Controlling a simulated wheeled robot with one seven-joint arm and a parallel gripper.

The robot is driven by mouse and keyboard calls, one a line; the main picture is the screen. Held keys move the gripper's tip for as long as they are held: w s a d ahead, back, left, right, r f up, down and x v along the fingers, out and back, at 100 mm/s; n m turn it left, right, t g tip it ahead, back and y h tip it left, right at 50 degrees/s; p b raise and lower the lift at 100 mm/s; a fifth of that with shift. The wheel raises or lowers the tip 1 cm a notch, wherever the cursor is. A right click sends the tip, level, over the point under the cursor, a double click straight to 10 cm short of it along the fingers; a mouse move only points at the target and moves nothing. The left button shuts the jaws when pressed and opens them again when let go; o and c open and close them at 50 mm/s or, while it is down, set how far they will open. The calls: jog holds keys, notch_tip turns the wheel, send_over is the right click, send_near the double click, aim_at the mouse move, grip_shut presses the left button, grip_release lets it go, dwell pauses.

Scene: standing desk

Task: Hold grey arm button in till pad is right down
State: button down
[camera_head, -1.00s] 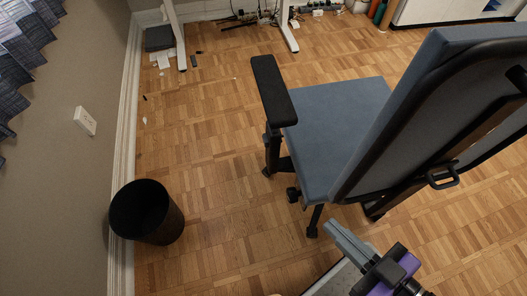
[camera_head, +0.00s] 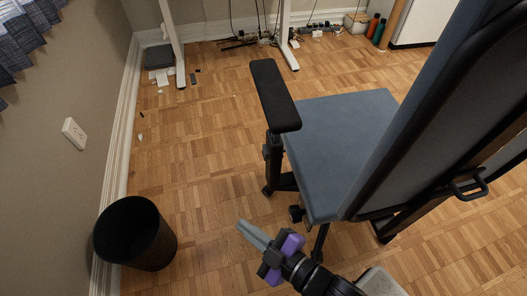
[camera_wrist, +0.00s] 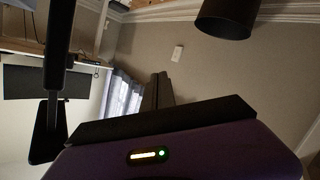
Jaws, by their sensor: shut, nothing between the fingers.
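The chair's black arm pad (camera_head: 275,95) is in the head view, left of the blue seat (camera_head: 340,145). It sits raised on its dark post (camera_head: 273,160), with a gap above the seat level. I cannot make out the grey button on the post. My gripper (camera_head: 240,226), with grey fingers and purple parts, is shut and empty. In the picture it is below and a little left of the post, apart from the chair. In the wrist view, a purple housing of mine fills the bottom; I cannot identify the arm pad there for sure.
A black bin (camera_head: 135,235) stands by the left wall and also shows in the wrist view (camera_wrist: 228,18). The chair's backrest (camera_head: 445,120) fills the right side. White desk legs (camera_head: 172,45) and cables are at the back. The wooden floor between bin and chair is clear.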

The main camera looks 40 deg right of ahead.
aim_at(266, 152)
jog(key=w+a+f+n+g+h, duration=0.1)
jog(key=w+a+f+n+h, duration=0.2)
jog(key=w, duration=0.4)
jog(key=w+f+n+g+h, duration=0.1)
jog(key=w+f+n, duration=0.1)
jog(key=w+n, duration=0.45)
jog(key=w+a+f+n+g+h, duration=0.1)
jog(key=w+a+f+n+h, duration=0.15)
jog(key=w, duration=0.55)
notch_tip(266, 152, up, 4)
jog(key=w+d+n+g+h, duration=0.1)
jog(key=w+d+n+h, duration=0.2)
jog(key=n+h, duration=0.25)
jog(key=s+d+r+n+g+h, duration=0.4)
jog(key=s+r+n+h, duration=0.2)
jog(key=h, duration=0.1)
jog(key=shift+d+g, duration=0.3)
jog(key=shift+d, duration=0.1)
jog(key=shift+s+d, duration=0.1)
jog(key=s+d+p, duration=0.2)
jog(key=s+d, duration=0.1)
jog(key=d, duration=0.5)
jog(key=shift+s+p, duration=0.2)
jog(key=shift+p, duration=0.2)
